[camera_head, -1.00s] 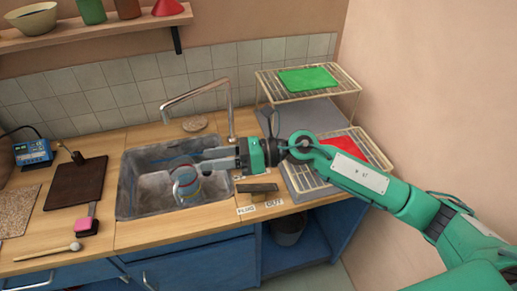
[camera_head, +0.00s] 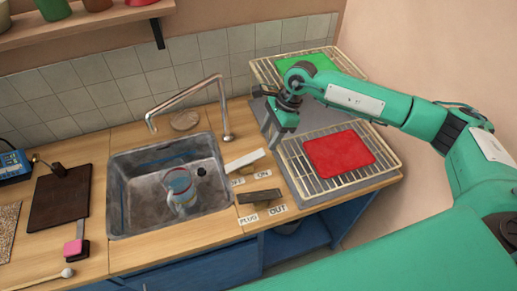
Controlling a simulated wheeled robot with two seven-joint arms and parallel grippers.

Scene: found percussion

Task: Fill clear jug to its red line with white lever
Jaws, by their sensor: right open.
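The clear jug (camera_head: 181,188) stands in the grey sink (camera_head: 120,205), near its middle. A faint reddish band shows on its side; I cannot make out the water level. The tap (camera_head: 190,92) arches over the sink, its spout end left of the jug. The white lever (camera_head: 244,160) lies on the counter right of the sink, above small OFF and ON labels (camera_head: 262,174). My right gripper (camera_head: 271,137) is open and empty, pointing down just beyond and right of the white lever, apparently apart from it. My left gripper is out of view.
A dark lever (camera_head: 260,196) with PLUG and OUT labels sits in front of the white one. A wire rack with a red cloth (camera_head: 339,153) stands right; a green cloth (camera_head: 306,63) lies behind. A dark board (camera_head: 60,197) and pink-headed tool (camera_head: 73,247) lie left.

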